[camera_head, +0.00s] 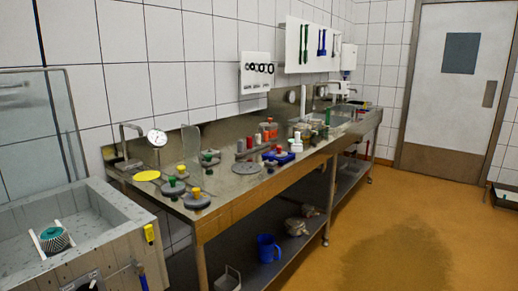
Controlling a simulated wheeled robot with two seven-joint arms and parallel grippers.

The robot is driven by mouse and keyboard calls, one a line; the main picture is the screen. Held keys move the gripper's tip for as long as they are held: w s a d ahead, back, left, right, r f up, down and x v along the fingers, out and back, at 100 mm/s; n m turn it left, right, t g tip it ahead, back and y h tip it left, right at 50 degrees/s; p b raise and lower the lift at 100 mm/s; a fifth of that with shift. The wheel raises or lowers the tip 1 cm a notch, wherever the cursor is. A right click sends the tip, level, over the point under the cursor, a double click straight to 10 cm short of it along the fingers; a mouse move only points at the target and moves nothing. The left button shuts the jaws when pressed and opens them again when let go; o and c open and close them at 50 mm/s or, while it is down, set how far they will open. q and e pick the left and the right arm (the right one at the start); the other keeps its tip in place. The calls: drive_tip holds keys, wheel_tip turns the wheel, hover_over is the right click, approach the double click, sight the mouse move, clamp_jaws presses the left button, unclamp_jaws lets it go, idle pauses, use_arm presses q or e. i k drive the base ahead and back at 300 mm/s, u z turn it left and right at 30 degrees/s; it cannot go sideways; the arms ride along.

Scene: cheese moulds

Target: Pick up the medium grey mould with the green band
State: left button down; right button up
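I cannot single out a medium grey mould with a green band with certainty. Low grey round pieces with coloured knobs stand on the near half of the steel bench. One has a green knob (172,180), one at the front edge has a yellow knob (196,192), and another farther back has a green top (207,157). A small round piece with dark teal and white stripes (55,239) sits in the grey vat at the left. Neither of my grippers shows in the head view.
The steel bench (232,193) runs along the tiled wall, with a yellow disc (147,176), red-topped pieces and blue pieces (279,157) on it. A blue jug (268,248) stands on the lower shelf. The grey vat (118,228) fills the left. The orange floor at the right is clear up to the door.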

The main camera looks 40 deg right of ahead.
sight(318, 125)
drive_tip(key=z, duration=2.35)
drive_tip(key=k, duration=0.8)
drive_tip(key=z, duration=2.75)
drive_tip(key=i, duration=0.15)
drive_tip(key=u, duration=1.8)
drive_tip(key=i, duration=2.75)
drive_tip(key=u, duration=0.55)
drive_tip(key=i, duration=2.6)
drive_tip(key=u, duration=1.45)
drive_tip(key=i, duration=1.6)
drive_tip(key=u, duration=1.4)
